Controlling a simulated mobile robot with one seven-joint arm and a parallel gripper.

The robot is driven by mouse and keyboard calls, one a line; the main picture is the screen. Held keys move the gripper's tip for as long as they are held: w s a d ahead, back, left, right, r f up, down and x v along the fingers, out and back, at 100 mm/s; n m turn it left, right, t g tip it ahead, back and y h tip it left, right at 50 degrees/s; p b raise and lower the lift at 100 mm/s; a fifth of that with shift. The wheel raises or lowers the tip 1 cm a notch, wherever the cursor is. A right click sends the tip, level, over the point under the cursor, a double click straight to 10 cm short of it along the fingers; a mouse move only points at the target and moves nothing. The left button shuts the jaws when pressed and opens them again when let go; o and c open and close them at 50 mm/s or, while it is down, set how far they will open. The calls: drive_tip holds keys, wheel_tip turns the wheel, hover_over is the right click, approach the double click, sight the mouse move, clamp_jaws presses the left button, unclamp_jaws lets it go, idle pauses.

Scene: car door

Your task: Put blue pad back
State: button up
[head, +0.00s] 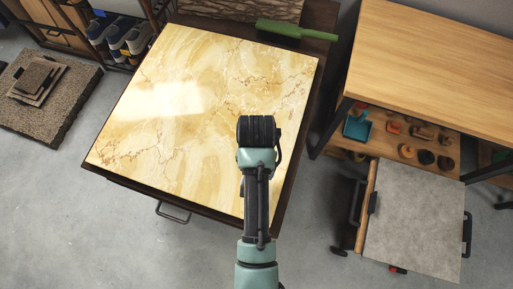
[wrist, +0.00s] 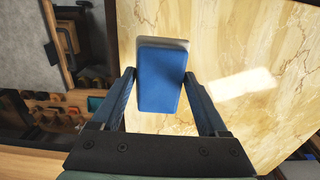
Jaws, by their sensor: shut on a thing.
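The blue pad (wrist: 160,85) is a blue block with a pale grey layer along its far end. It sits between the two fingers of my gripper (wrist: 159,75) in the wrist view, and my gripper is shut on it. Behind the pad is the glossy yellow marble-patterned tabletop (wrist: 225,50). In the head view my arm reaches up over the right part of this tabletop (head: 200,90); the fingers and the pad are hidden there. I cannot tell whether the pad touches the tabletop.
A green brush (head: 292,30) lies at the tabletop's far edge. A shoe rack (head: 108,43) stands at the upper left. Much of the tabletop is bare.

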wheel_tip(320, 180, down, 7)
drive_tip(key=shift+f+b, duration=0.15)
drive_tip(key=shift+b, duration=0.2)
drive_tip(key=shift+f, duration=0.15)
drive_tip(key=o, duration=1.1)
